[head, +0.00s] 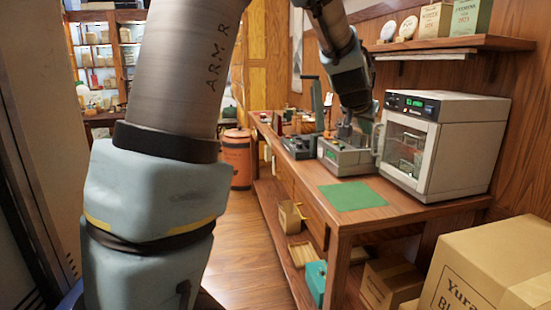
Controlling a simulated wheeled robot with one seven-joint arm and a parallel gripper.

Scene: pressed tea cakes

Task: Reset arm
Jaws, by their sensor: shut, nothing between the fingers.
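My arm rises large at the left of the head view, marked "ARM R". It bends over out of the top of the picture and comes back down at the upper middle. My gripper (358,127) points down at the end of the arm, over the wooden counter (400,213), near the grey boxy device (346,158) and left of the white oven-like machine (437,145). It is shut, with nothing seen held in it. Its fingertips are small and dark against the device, so I cannot tell how much space separates them.
A green mat (352,196) lies bare on the counter's front part. A wall shelf (455,45) with boxes hangs above the machine. Cardboard boxes (490,265) stand at the lower right. An orange barrel (237,158) stands at the back. The wooden floor (250,250) left of the counter is clear.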

